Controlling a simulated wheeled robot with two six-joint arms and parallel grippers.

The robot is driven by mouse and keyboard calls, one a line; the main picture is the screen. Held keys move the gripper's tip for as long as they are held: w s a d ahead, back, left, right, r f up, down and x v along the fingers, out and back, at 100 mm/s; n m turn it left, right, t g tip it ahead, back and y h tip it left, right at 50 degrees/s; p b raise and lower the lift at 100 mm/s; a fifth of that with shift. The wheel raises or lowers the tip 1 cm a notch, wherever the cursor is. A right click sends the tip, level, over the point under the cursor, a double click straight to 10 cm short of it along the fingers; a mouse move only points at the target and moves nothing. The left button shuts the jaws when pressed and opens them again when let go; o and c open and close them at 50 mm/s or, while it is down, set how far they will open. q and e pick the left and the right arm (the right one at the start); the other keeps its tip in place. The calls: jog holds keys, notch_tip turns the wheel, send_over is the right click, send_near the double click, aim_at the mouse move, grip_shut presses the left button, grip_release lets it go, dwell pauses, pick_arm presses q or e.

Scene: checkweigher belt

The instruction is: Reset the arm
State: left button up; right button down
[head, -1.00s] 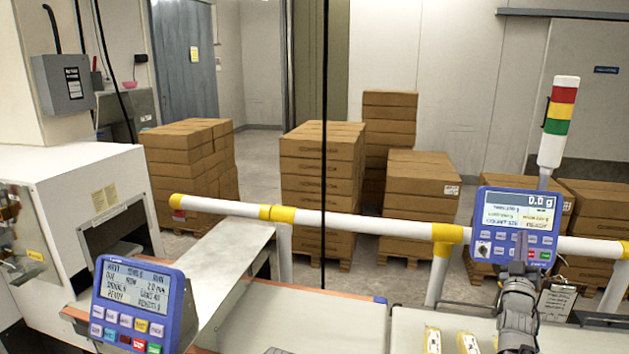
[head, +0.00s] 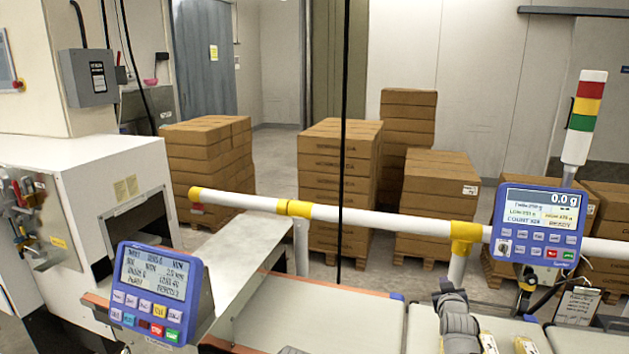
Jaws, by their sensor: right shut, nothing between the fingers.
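My right gripper (head: 449,292) shows at the lower right, grey and dark, its arm coming up from the bottom edge. It is shut and empty, above the pale belt and left of the blue checkweigher display (head: 538,222), apart from it. The display reads 0.0 g and has rows of buttons below its screen. Yellow-and-white packs (head: 488,343) lie on the belt just right of my right arm, partly cut off by the bottom edge. My left gripper is not in view.
A second blue control panel (head: 150,292) stands at the lower left by a white machine (head: 95,190). A white rail with yellow joints (head: 370,218) runs behind the belt (head: 365,320). A signal tower (head: 585,118) stands at right. Stacked cartons (head: 340,180) fill the floor behind.

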jog(key=s+a+f+g+y, duration=0.1)
jog(key=s+a+f+g, duration=0.1)
jog(key=a+f, duration=0.3)
jog(key=s+a+f+n+g+y+b, duration=0.1)
jog(key=s+a+f, duration=0.3)
jog(key=a, duration=0.4)
jog(key=s+a+f+g+y+b, duration=0.1)
jog(key=s+a+f+g, duration=0.2)
jog(key=a+f+g, duration=0.1)
jog(key=shift+s+a+f+n+y, duration=0.1)
jog(key=shift+a+f+n+y, duration=0.1)
jog(key=shift+a+f, duration=0.35)
jog(key=shift+a+f+n+y, duration=0.2)
jog(key=shift+a+f, duration=0.05)
jog(key=shift+a, duration=0.45)
jog(key=s+a+f+g, duration=0.2)
jog(key=s+a, duration=0.1)
jog(key=s, duration=0.3)
jog(key=s+a+f+n+g+b, duration=0.1)
jog(key=s+a+f+g, duration=0.1)
jog(key=s, duration=0.5)
jog(key=s+a+f+g+h, duration=0.1)
jog(key=s+a+f+g, duration=0.1)
jog(key=s+a+g, duration=0.2)
jog(key=s+a, duration=0.1)
jog(key=s, duration=0.2)
jog(key=shift+a+f+n+b, duration=0.15)
jog(key=shift+f+n+b, duration=0.15)
jog(key=shift+b, duration=0.1)
